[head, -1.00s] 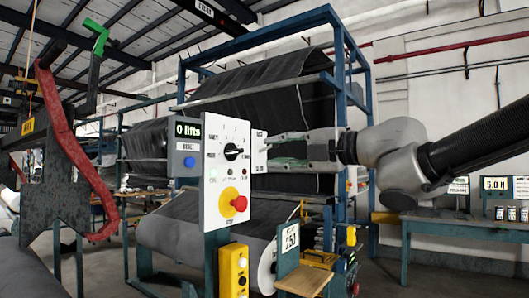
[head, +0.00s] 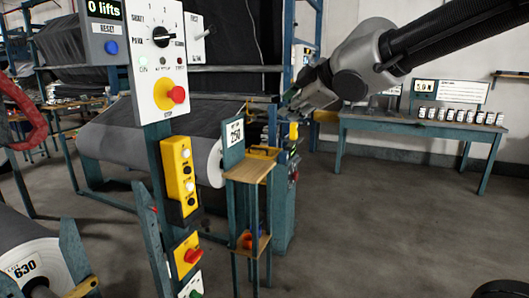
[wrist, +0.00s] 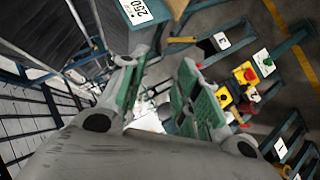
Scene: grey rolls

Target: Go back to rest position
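My gripper (head: 291,98) is in the upper middle of the head view, to the right of the control panel and above the small wooden stand. Its arm reaches in from the upper right corner. In the wrist view my gripper (wrist: 160,65) shows two grey fingers with green pads, spread apart. Nothing is held between them. In the head view the fingertips are small and partly hard to make out against the blue frame.
The white control panel (head: 160,60) with knob and red button stands left of my arm. A yellow button box (head: 180,178) hangs below it. The wooden-topped stand (head: 249,172) is near the middle. A bench with jars (head: 400,122) is at right. Open floor (head: 390,220) lies front right.

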